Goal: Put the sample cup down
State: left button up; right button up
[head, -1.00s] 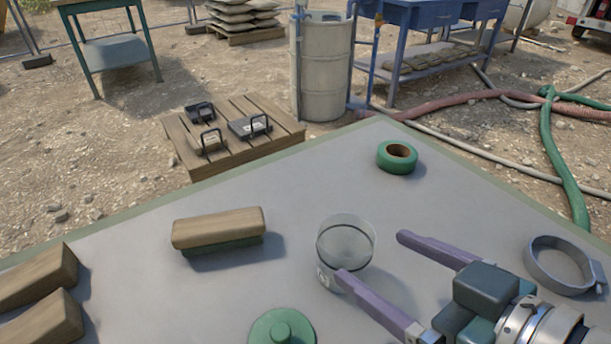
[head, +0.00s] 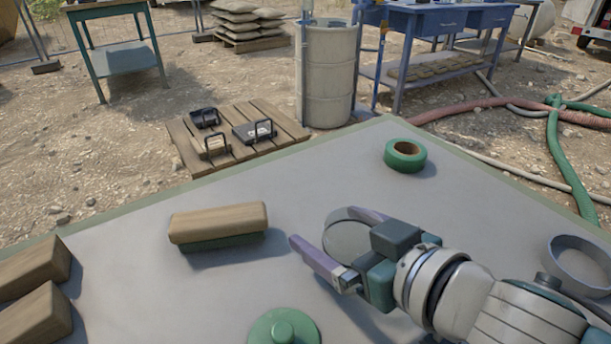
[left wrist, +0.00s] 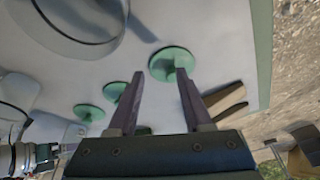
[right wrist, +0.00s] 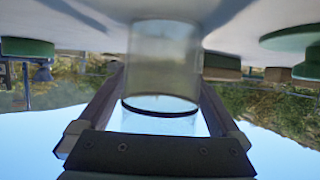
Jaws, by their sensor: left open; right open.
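The sample cup (head: 346,240), a clear cup with a dark ring, is partly hidden behind my right gripper (head: 322,226) in the head view. Its base is hidden there. In the right wrist view, which is upside down, the cup (right wrist: 165,60) is between the two spread fingers of my right gripper (right wrist: 162,78), with gaps visible beside it. My left gripper (left wrist: 160,75) is open and empty in the left wrist view. It does not show in the head view.
The table's middle back is clear.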

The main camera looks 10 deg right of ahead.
jog(key=c, duration=1.4)
jog(key=shift+r, duration=0.15)
